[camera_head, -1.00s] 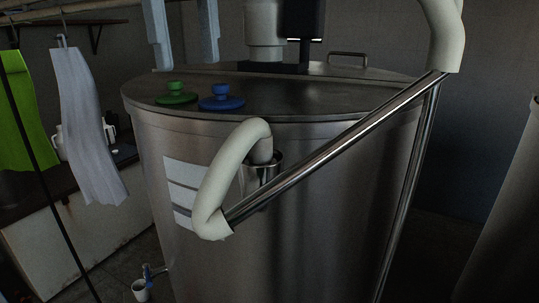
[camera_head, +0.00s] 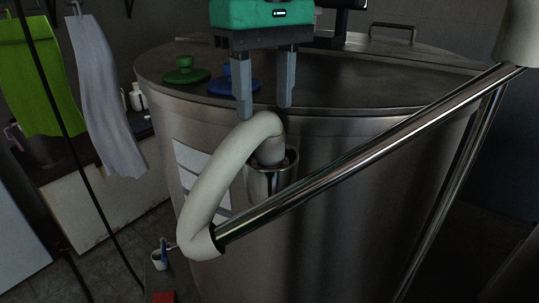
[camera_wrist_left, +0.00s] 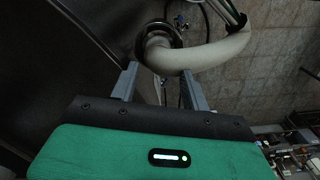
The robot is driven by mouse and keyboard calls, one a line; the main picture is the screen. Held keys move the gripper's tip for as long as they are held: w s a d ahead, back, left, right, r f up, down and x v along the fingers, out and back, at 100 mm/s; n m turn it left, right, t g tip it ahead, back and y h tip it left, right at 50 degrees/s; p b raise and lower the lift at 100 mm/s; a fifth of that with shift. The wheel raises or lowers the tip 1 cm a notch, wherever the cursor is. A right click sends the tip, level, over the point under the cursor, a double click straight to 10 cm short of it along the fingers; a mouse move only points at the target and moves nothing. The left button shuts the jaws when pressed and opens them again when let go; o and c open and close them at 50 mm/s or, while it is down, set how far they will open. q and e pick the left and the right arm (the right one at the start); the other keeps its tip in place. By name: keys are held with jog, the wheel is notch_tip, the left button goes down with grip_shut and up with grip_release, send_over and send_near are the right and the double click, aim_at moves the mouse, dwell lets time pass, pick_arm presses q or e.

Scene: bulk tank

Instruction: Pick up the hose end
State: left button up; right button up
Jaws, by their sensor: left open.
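The hose is a thick cream-white tube (camera_head: 207,188) that arches up beside the steel tank. Its upper end (camera_head: 269,149) points down into a round metal holder (camera_head: 268,177) on the tank's side; its lower end meets a shiny steel pipe. My left gripper (camera_head: 265,111) is open, fingers pointing down, above the bend of the hose near that end. In the left wrist view the fingers (camera_wrist_left: 160,80) are apart, with the hose (camera_wrist_left: 212,54) just beyond their tips and nothing clearly between them. The right gripper is in neither view.
The steel tank (camera_head: 340,170) fills the middle, with green (camera_head: 185,72) and blue (camera_head: 228,80) knobs on its lid. The steel pipe (camera_head: 370,150) slants across the front. Green (camera_head: 28,75) and white (camera_head: 103,95) cloths hang at left.

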aim_at(268, 129)
pick_arm(q)
jog(key=shift+w+f, duration=0.1)
jog(key=shift+f, duration=0.2)
jog(key=shift+d+f+p, duration=0.1)
jog(key=shift+f+p, duration=0.65)
jog(key=shift+p, duration=0.25)
notch_tip(268, 129, down, 3)
jog(key=shift+f+p, duration=0.1)
jog(key=shift+p, duration=0.65)
jog(key=shift+d+f, duration=0.1)
jog(key=shift+f, duration=0.2)
jog(key=shift+c, duration=0.5)
jog(key=c, duration=0.7)
jog(key=shift+c, duration=0.6)
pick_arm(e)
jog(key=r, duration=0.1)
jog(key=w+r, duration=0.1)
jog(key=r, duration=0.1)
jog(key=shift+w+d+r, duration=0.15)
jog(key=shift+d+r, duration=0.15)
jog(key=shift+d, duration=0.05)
pick_arm(q)
jog(key=shift+r, duration=0.1)
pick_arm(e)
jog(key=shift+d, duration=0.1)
